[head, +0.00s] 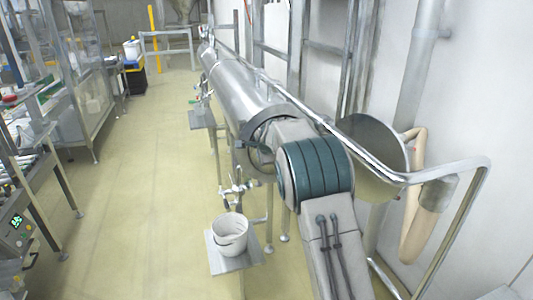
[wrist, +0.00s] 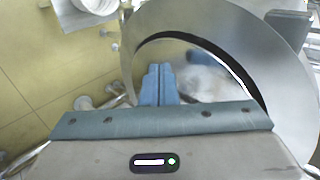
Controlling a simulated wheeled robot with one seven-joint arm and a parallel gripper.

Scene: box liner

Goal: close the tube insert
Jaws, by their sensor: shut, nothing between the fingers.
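A long steel tube (head: 242,92) lies level along the wall in the head view, its near end partly behind my arm. A round grey steel plate (head: 372,138) stands at the right of that end, apart from the tube's mouth in the picture. In the wrist view a wide grey steel ring (wrist: 285,55) surrounds a shiny inner surface (wrist: 205,75), with a dark curved gap between them. My gripper (wrist: 159,72) has blue fingers, shut together and empty, in front of the ring's lower left part. I cannot tell whether they touch it. My arm hides the fingers in the head view.
A bent steel rail (head: 440,175) and a beige hose (head: 413,215) stand close on the right. A white bucket (head: 230,234) sits on a low shelf below left. The floor (head: 135,190) to the left is clear, with machine frames beyond.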

